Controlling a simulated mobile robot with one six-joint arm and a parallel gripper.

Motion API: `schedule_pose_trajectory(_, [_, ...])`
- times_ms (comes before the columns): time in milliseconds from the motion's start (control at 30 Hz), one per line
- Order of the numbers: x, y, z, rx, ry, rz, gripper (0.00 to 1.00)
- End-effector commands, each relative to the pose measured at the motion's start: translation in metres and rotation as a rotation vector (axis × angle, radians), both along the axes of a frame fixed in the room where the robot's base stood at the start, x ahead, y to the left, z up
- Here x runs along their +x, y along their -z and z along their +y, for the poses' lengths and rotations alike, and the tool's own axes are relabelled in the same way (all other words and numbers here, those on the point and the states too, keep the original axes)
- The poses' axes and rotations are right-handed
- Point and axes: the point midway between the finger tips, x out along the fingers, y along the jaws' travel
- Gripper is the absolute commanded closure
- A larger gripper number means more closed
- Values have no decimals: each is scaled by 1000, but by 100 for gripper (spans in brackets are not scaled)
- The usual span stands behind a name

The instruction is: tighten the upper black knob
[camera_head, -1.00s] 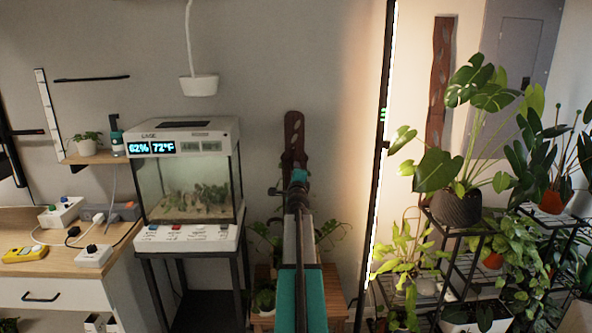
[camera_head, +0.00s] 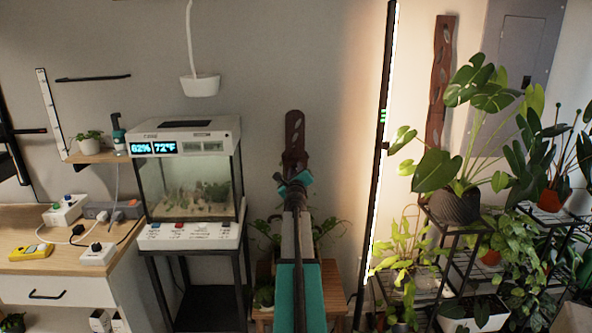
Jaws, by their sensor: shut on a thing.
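My arm reaches straight away from me up the middle of the picture. My gripper (camera_head: 294,184) is at its far end, in front of the lower part of a dark brown upright piece (camera_head: 294,135) by the wall. The gripper is shut and its teal and dark wrist is rolled to a slant. The upper black knob between its jaws is hidden behind the wrist and arm, so its shape and seating do not show.
A lit terrarium (camera_head: 190,180) on a black stand is left of my arm. A tall light bar (camera_head: 380,150) stands close on the right, with plants on black racks (camera_head: 440,240) beyond. A low wooden stand with plants is beneath the gripper.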

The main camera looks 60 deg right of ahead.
Motion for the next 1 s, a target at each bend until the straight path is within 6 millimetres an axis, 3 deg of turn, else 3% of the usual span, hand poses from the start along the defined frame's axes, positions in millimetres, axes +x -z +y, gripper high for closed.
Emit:
schedule_pose_trajectory(367, [2,4,3,8,-6,-5,99])
schedule_pose_trajectory(400, [2,4,2,8,-6,-4,74])
schedule_pose_trajectory(500, [1,3,2,7,-4,-5,58])
schedule_pose_trajectory(1000, [-3,1,4,5,0,-5,58])
